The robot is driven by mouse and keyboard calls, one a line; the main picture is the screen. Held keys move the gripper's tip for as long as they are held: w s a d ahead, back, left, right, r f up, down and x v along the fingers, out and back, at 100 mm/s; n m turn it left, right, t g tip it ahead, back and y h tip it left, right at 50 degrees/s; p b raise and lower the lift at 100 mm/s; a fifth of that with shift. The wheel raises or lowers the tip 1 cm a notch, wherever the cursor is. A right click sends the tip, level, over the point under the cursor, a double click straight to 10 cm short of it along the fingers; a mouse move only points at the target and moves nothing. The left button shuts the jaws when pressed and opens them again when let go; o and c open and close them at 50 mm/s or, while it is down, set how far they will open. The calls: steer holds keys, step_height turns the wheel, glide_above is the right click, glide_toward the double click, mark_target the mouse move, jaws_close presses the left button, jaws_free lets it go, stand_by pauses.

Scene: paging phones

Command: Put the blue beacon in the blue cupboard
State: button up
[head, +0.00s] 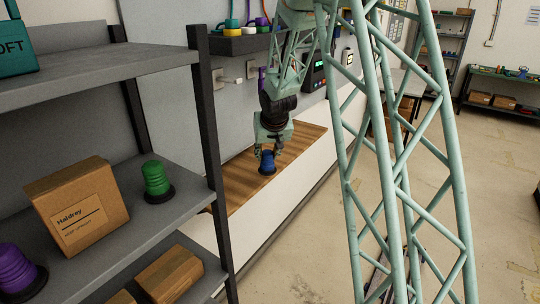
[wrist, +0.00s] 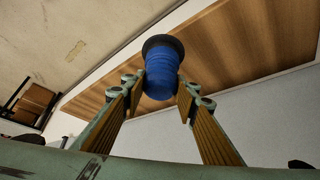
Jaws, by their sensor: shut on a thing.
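The blue beacon (head: 267,163), a ribbed blue cylinder with a dark base, is at my gripper (head: 267,148) over the wooden counter (head: 238,184). In the wrist view the blue beacon (wrist: 162,72) sits between the two fingers of my gripper (wrist: 160,88), which are shut on it. Its dark base points away from the gripper. I cannot tell whether the base touches the counter. No blue cupboard can be made out in either view.
A grey shelf unit (head: 105,66) at the left holds a green beacon (head: 156,178), a purple beacon (head: 17,270) and cardboard boxes (head: 78,207). A dark wall shelf (head: 240,44) hangs behind the arm. Open floor (head: 290,255) lies right of the counter.

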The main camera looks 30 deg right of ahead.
steer(key=shift+w+d, duration=0.1)
steer(key=shift+w, duration=0.05)
steer(key=shift+w+d+p, duration=0.35)
steer(key=shift+w+p, duration=0.35)
steer(key=w+d+f+p, duration=0.1)
steer(key=w+d, duration=0.5)
steer(key=w, duration=0.6)
steer(key=shift+f+p, duration=0.15)
steer(key=shift+p, duration=0.55)
steer(key=shift+w+d+f, duration=0.1)
steer(key=shift+w+f, duration=0.05)
steer(key=shift+f, duration=0.75)
steer(key=shift+w+d+f, duration=0.1)
steer(key=shift+w+f, duration=0.05)
steer(key=shift+f, duration=0.75)
steer(key=shift+f, duration=0.15)
steer(key=o, duration=1.4)
steer(key=shift+c, duration=0.2)
